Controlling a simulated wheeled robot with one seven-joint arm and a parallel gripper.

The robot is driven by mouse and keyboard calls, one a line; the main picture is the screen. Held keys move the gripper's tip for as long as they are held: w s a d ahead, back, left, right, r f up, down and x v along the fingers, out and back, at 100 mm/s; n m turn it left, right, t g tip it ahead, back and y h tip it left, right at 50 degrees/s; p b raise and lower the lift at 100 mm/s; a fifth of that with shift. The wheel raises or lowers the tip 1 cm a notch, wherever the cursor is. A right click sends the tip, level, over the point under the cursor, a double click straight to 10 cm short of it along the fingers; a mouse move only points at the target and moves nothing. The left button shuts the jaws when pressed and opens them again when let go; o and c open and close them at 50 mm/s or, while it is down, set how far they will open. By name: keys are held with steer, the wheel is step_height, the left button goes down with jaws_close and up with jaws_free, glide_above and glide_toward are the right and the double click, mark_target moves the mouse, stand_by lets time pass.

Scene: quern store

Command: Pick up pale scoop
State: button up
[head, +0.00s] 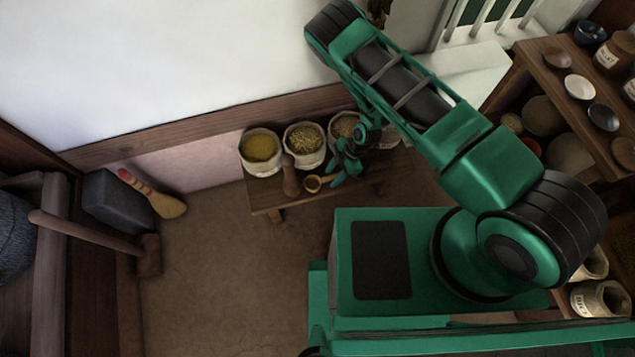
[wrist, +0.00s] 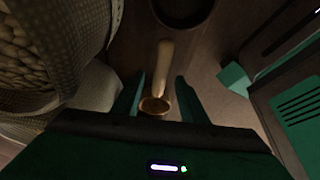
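The pale scoop (head: 313,184) lies on a low wooden bench (head: 262,196), its round bowl to the left and its handle running right under my gripper. In the wrist view the pale handle (wrist: 165,57) points away from me and the bowl (wrist: 154,105) is close in, partly hidden by my gripper body. My gripper (head: 338,178) is over the handle side. In the wrist view my gripper (wrist: 160,82) is open, one finger on each side of the scoop with gaps visible. I cannot tell how high the fingertips are above the bench.
Grain sacks (head: 261,150) stand along the wall behind the scoop, and one sack (wrist: 55,45) is close on the left in the wrist view. A brown wooden tool (head: 290,178) stands left of the scoop. A dark round dish (wrist: 183,8) lies beyond the handle.

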steer(key=shift+f, duration=0.2)
stand_by(0.4)
jaws_close()
steer(key=shift+r, duration=0.1)
